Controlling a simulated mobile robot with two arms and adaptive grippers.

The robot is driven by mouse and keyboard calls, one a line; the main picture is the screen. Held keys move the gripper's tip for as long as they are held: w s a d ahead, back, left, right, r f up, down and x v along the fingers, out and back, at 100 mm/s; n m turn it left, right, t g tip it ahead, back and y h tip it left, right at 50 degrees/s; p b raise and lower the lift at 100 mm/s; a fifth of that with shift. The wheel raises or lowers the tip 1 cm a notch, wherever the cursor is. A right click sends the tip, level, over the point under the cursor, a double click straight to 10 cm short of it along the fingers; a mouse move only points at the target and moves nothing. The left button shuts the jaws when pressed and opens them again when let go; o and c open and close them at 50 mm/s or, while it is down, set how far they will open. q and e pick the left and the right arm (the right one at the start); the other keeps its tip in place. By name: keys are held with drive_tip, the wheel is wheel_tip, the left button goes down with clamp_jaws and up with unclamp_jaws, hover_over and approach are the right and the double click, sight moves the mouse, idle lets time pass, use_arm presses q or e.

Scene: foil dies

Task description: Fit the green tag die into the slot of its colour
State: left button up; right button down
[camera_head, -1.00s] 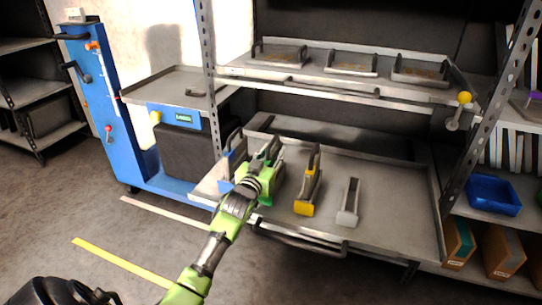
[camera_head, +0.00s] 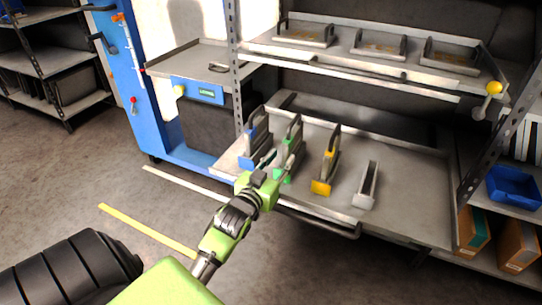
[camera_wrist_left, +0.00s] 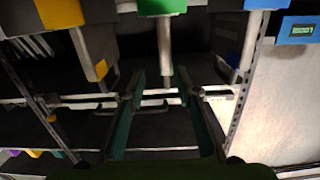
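The green tag die (camera_head: 292,140) stands in the lower tray (camera_head: 410,215), second from the left, between a blue-tagged die (camera_head: 257,145) and a yellow-tagged one (camera_head: 327,172). It is a dark upright piece with a handle and a green tag low at its front. My left gripper (camera_head: 284,172) is just in front of it and partly covers its lower front. In the left wrist view the gripper's two fingers (camera_wrist_left: 160,110) are apart with nothing clamped between them; the green tag (camera_wrist_left: 162,6) shows at the top edge. I cannot make out a green slot. My right gripper is not in view.
The upper shelf (camera_head: 365,77) above holds several handled plates. A rack post (camera_head: 235,75) stands at the left, a yellow-knobbed lever (camera_head: 493,90) at the right.

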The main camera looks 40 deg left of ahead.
use_arm(q)
drive_tip(key=s+d+f+g, duration=0.1)
drive_tip(key=f, duration=0.1)
drive_tip(key=s+d+f+g+h, duration=0.1)
drive_tip(key=d+f, duration=0.1)
drive_tip(key=s+d+f+m+g, duration=0.1)
drive_tip(key=s+d+f, duration=0.1)
drive_tip(key=shift+s+d+f, duration=0.1)
drive_tip(key=shift+f, duration=0.1)
drive_tip(key=s+d+f+m+g+h, duration=0.1)
drive_tip(key=s+d+f+g, duration=0.2)
drive_tip(key=s, duration=0.5)
drive_tip(key=s+d+f+m+g+h, duration=0.1)
drive_tip(key=s+d+f+g, duration=0.2)
drive_tip(key=s+d, duration=0.3)
drive_tip(key=s+d+f+m+g+h, duration=0.1)
drive_tip(key=s+d+f+g, duration=0.2)
drive_tip(key=s, duration=0.8)
drive_tip(key=shift+s+d+f+g, duration=0.25)
drive_tip(key=shift+d+f+g, duration=0.15)
drive_tip(key=shift+d+g, duration=0.25)
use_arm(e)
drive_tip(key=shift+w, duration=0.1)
